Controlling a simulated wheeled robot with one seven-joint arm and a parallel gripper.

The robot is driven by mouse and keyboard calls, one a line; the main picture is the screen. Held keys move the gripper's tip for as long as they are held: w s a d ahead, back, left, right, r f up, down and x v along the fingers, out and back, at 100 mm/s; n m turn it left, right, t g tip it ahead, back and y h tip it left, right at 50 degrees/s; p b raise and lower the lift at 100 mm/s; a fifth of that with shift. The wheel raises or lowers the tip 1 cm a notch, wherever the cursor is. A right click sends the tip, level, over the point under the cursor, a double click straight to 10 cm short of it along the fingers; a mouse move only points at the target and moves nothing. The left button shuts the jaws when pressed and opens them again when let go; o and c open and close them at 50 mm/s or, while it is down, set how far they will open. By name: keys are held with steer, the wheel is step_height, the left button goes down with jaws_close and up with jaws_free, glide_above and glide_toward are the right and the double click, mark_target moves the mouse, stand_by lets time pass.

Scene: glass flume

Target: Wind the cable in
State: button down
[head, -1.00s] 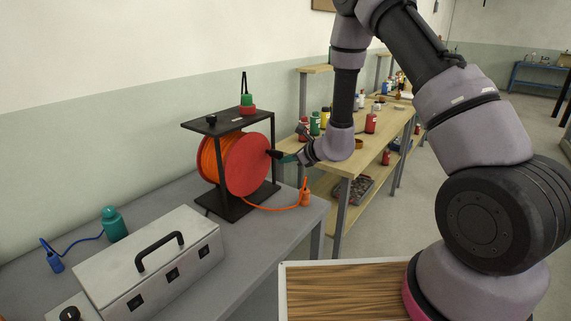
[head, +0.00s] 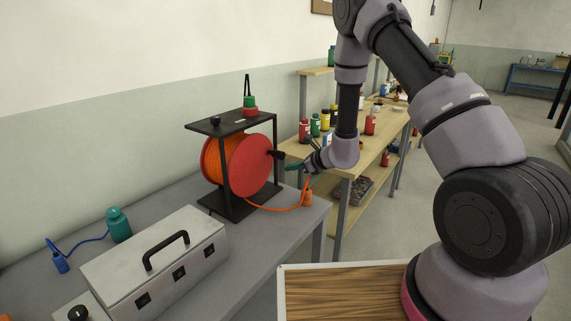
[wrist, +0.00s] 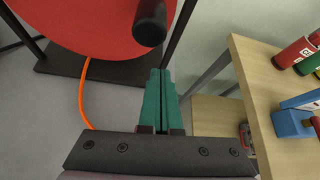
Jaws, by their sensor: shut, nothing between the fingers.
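The cable reel has a red round side plate (head: 250,165) and orange cable (head: 212,160) wound on its drum, held in a black frame (head: 232,207) on the grey bench. A black crank handle (head: 277,154) sticks out of the red plate; its dark knob also shows in the wrist view (wrist: 151,22). A loose run of orange cable (head: 270,209) lies on the bench from the reel to an orange plug (head: 307,197). My gripper (head: 288,166) is shut and empty, its green fingers pointing at the reel, just short of the handle. In the wrist view the fingers (wrist: 160,75) are together below the knob.
A grey metal case (head: 160,262) with a black handle stands at the front of the bench. Wooden shelving (head: 345,165) with bottles stands behind my gripper.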

mark_target(278, 155)
steer(key=s+v, duration=0.1)
steer(key=v, duration=0.8)
steer(key=shift+s, duration=0.4)
steer(key=c, duration=1.5)
jaws_free()
steer(key=shift+a+f, duration=0.1)
steer(key=shift+c, duration=0.2)
steer(key=o, duration=1)
steer(key=shift+w+a+f+y, duration=0.1)
steer(key=shift+a+f+y, duration=0.1)
steer(key=shift+a+y, duration=0.15)
steer(key=w+a+t+y, duration=0.1)
steer(key=w+a, duration=0.1)
steer(key=a, duration=0.1)
steer(key=w+a+t+y, duration=0.1)
steer(key=w+a+y, duration=0.1)
steer(key=w+a, duration=0.1)
steer(key=w+a+y, duration=0.1)
steer(key=w+a, duration=0.2)
steer(key=shift+a+r+t+y, duration=0.25)
steer(key=shift+a+t+y, duration=0.1)
steer(key=shift+t, duration=0.05)
